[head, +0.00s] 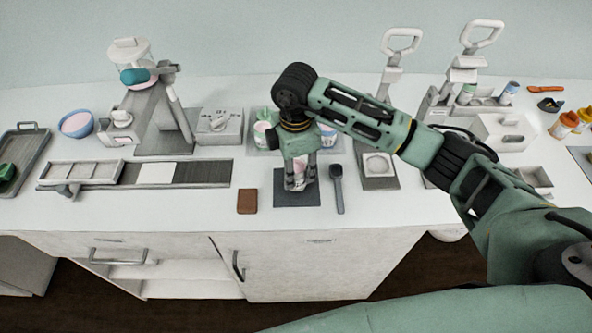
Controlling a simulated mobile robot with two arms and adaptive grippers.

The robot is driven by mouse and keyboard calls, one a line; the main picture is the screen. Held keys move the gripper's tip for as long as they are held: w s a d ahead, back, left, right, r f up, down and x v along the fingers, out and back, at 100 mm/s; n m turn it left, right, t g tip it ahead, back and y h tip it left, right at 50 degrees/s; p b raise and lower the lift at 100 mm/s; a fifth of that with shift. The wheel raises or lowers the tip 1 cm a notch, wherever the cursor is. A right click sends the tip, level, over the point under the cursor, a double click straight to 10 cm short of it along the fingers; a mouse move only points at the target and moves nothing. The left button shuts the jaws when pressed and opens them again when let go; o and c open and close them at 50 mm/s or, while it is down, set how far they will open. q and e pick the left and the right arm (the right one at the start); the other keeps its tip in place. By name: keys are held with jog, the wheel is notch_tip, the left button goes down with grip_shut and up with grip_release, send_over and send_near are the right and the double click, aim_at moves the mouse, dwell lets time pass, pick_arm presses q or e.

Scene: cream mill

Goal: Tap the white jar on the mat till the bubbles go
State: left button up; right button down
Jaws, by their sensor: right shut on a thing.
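My right gripper (298,186) points down over the dark grey mat (311,199) near the counter's front edge. It is shut on the white jar (299,172), which shows pale with a pinkish patch between the fingers. The fingers hide much of the jar. I cannot tell whether the jar's base touches the mat, and bubbles are too small to make out. My left gripper is not in view.
A dark spatula or spoon (338,190) lies just right of the mat, and a brown pad (247,201) lies to its left. Behind stands a tray (262,150) with small jars. A machine with a press plate (379,182) is at the right.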

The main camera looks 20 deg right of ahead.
jog(key=shift+s+r, duration=0.1)
jog(key=shift+r, duration=0.55)
jog(key=shift+f, duration=0.1)
notch_tip(320, 180, down, 4)
jog(key=shift+r+b, duration=0.25)
jog(key=shift+b, duration=1)
jog(key=shift+r+p, duration=0.35)
jog(key=shift+r, duration=0.05)
jog(key=c, duration=1.1)
grip_release()
jog(key=shift+r, duration=0.1)
